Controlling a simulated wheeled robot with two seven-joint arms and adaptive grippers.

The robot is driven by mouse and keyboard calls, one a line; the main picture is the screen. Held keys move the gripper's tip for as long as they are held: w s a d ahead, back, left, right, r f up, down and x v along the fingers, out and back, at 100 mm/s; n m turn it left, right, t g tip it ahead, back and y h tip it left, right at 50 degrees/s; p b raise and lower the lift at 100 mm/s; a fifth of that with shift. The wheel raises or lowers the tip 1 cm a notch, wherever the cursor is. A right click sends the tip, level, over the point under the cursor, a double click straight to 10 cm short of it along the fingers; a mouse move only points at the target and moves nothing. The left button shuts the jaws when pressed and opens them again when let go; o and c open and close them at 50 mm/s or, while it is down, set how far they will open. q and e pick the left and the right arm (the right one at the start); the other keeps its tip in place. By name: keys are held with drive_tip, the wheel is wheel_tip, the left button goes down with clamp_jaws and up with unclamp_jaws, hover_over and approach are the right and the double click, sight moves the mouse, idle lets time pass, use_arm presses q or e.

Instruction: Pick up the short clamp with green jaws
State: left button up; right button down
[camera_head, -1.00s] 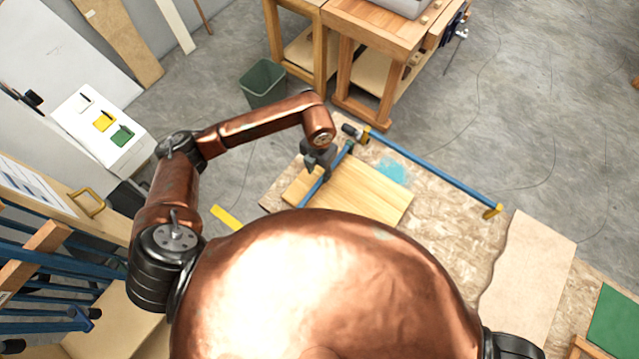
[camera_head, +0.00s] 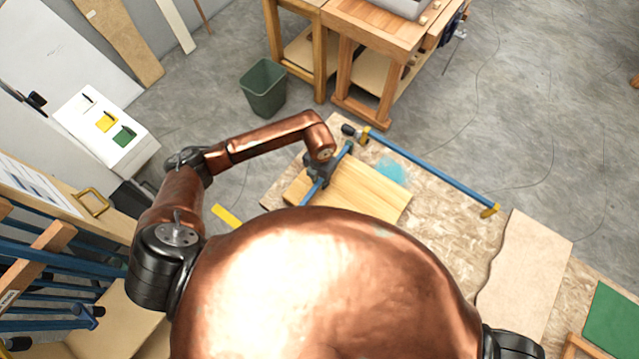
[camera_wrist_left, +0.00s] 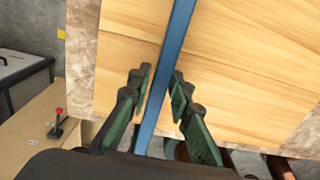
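The short clamp, a blue bar (camera_head: 308,192), lies diagonally over the pale wood panel (camera_head: 370,188). Its far end (camera_head: 348,147) looks dark greenish, too small to make out well; its near end is hidden by my body. My left gripper (camera_head: 318,176) is down at the bar in the head view. In the left wrist view its fingers (camera_wrist_left: 161,82) are apart, one on each side of the blue bar (camera_wrist_left: 168,70). The right finger looks very close to the bar, and a gap shows on the left. My right gripper is not in view.
A longer blue clamp with yellow jaws (camera_head: 430,170) lies on the chipboard table (camera_head: 450,225), behind and right of the panel. A pale sheet (camera_head: 525,270) and a green sheet (camera_head: 615,318) are at the right. A green bin (camera_head: 264,90) stands on the floor beyond.

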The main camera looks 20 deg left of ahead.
use_arm(q)
clamp_jaws()
drive_tip(key=shift+r, duration=0.2)
